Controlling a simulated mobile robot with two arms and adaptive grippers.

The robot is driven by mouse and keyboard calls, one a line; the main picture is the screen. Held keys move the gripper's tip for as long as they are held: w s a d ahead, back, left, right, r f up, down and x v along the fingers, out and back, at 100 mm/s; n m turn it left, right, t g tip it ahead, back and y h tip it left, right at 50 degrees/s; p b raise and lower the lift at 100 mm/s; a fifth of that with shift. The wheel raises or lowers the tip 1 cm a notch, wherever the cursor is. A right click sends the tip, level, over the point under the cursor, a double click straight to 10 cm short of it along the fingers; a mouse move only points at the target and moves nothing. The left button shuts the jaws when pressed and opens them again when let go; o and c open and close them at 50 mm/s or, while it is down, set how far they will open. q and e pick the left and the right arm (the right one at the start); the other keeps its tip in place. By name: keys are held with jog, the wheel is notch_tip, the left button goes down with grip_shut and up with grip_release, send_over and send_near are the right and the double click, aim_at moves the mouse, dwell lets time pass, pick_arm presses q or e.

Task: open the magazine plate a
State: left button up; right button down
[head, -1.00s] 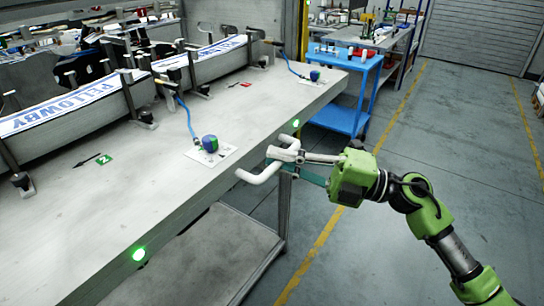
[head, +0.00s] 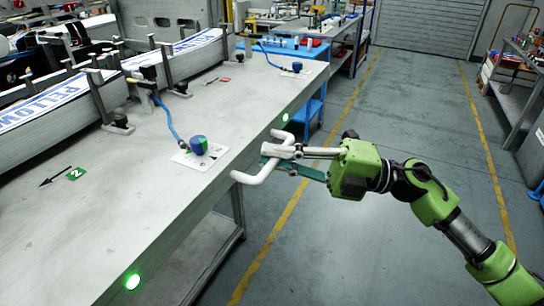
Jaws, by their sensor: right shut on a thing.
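A white bar handle (head: 258,176) stands out from the front edge of the grey magazine plate (head: 110,215). My right gripper (head: 280,160) is shut on this handle, with its arm coming in from the right. The fingers cover part of the handle. Label stacks with blue lettering (head: 75,85) stand between upright posts on the plate. I see no letter that marks which plate this is. My left gripper is not in view.
A blue cart (head: 312,50) stands behind. The floor (head: 400,120) to the right is mostly clear.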

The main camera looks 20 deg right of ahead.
jog(key=shift+s+f, duration=0.1)
jog(key=c, duration=2.1)
grip_release()
jog(key=v, duration=1.2)
